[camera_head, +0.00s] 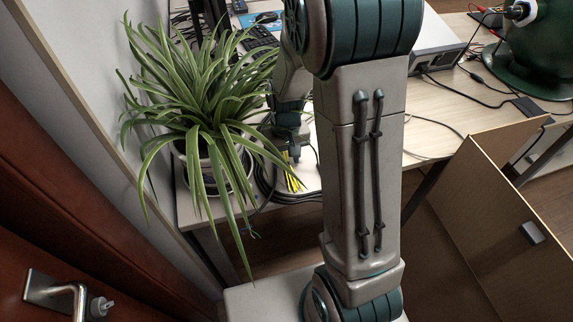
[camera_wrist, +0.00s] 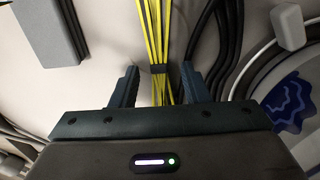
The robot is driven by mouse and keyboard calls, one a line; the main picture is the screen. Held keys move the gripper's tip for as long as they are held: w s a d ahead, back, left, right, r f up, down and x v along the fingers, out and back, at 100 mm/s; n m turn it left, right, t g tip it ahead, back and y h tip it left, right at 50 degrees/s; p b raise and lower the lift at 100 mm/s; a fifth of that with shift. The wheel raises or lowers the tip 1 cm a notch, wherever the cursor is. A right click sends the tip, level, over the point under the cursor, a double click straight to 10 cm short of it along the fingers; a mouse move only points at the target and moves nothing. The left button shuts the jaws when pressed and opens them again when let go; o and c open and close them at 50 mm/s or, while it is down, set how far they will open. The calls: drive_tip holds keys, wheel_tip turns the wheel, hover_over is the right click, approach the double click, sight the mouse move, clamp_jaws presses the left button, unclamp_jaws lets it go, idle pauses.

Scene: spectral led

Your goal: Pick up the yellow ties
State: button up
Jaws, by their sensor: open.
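The yellow ties (camera_wrist: 157,38) are a bundle of thin yellow strands in the wrist view, with a dark band (camera_wrist: 157,69) around them. They run from the top edge down between the two fingers of my gripper (camera_wrist: 158,82). The fingers stand apart on either side of the bundle, and I see no contact. In the head view a small part of the yellow ties (camera_head: 292,180) shows on the table just below my gripper (camera_head: 292,155). The lower end of the bundle is hidden behind the gripper body in the wrist view.
Black cables (camera_wrist: 206,42) lie close to the right of the ties. A white plug (camera_wrist: 288,27) and a round pot with a blue pattern (camera_wrist: 290,98) are farther right. A grey block (camera_wrist: 50,38) is at upper left. A leafy plant (camera_head: 205,90) overhangs the table corner beside my arm.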

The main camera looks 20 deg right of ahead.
sight(286, 161)
drive_tip(key=shift+f, duration=0.3)
clamp_jaws()
drive_tip(key=shift+r, duration=0.15)
wheel_tip(286, 161, up, 4)
drive_tip(key=shift+r, duration=0.2)
drive_tip(key=s+d+r, duration=0.3)
drive_tip(key=d+r, duration=0.3)
drive_tip(key=d, duration=0.5)
drive_tip(key=shift+s+r, duration=0.2)
